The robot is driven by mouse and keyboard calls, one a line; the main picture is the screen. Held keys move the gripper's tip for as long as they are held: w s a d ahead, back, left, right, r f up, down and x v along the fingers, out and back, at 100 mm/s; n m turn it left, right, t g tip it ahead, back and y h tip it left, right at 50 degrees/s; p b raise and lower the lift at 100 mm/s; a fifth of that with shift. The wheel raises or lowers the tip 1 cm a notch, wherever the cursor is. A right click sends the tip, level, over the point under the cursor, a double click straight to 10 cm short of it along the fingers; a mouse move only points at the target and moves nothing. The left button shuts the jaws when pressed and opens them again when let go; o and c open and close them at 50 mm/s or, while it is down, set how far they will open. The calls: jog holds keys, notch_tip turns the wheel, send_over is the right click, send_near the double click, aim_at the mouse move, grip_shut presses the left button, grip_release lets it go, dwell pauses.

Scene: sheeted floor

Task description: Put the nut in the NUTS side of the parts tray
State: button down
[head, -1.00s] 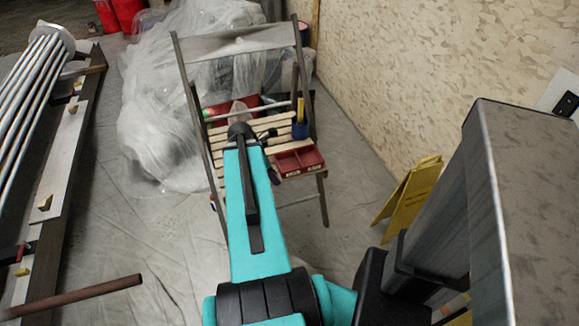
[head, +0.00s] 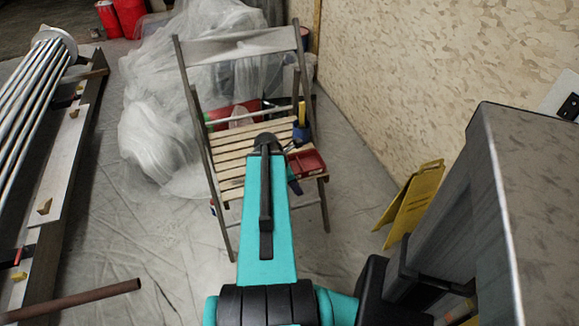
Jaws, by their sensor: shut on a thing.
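The red parts tray (head: 312,166) sits on the right front corner of a slatted wooden chair seat. Its left part is hidden behind my arm, and its labels are too small to read. My gripper (head: 294,183) shows only in part, just right of my forearm, at the tray's left front edge in the picture. Its fingertips are not clear, and I cannot tell its height over the tray. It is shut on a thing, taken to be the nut. The nut itself is hidden.
The folding chair (head: 232,160) has an upright back frame and side rails around the seat. A blue and yellow item (head: 301,128) stands behind the tray. A yellow floor sign (head: 413,203) stands right.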

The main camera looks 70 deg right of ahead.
jog(key=shift+w+d+f+b, duration=0.15)
jog(key=shift+w+d+b, duration=0.25)
jog(key=shift+b, duration=1.9)
jog(key=shift+w+d+f+b, duration=0.15)
jog(key=shift+d+b, duration=0.35)
jog(key=shift+b, duration=1.8)
jog(key=shift+w+d+f+b, duration=0.2)
jog(key=shift+w+d, duration=0.95)
jog(key=shift+d, duration=0.75)
jog(key=shift+w+d+f+b, duration=0.1)
jog(key=shift+w+d+b, duration=0.1)
jog(key=shift+w+d, duration=1.35)
jog(key=shift+w+d+f+b, duration=0.15)
jog(key=shift+w+d, duration=0.6)
jog(key=shift+d, duration=1.5)
jog(key=shift+f+b, duration=0.5)
jog(key=shift+f, duration=1.25)
jog(key=c, duration=1.5)
grip_release()
jog(key=shift+f, duration=0.1)
jog(key=shift+o, duration=0.2)
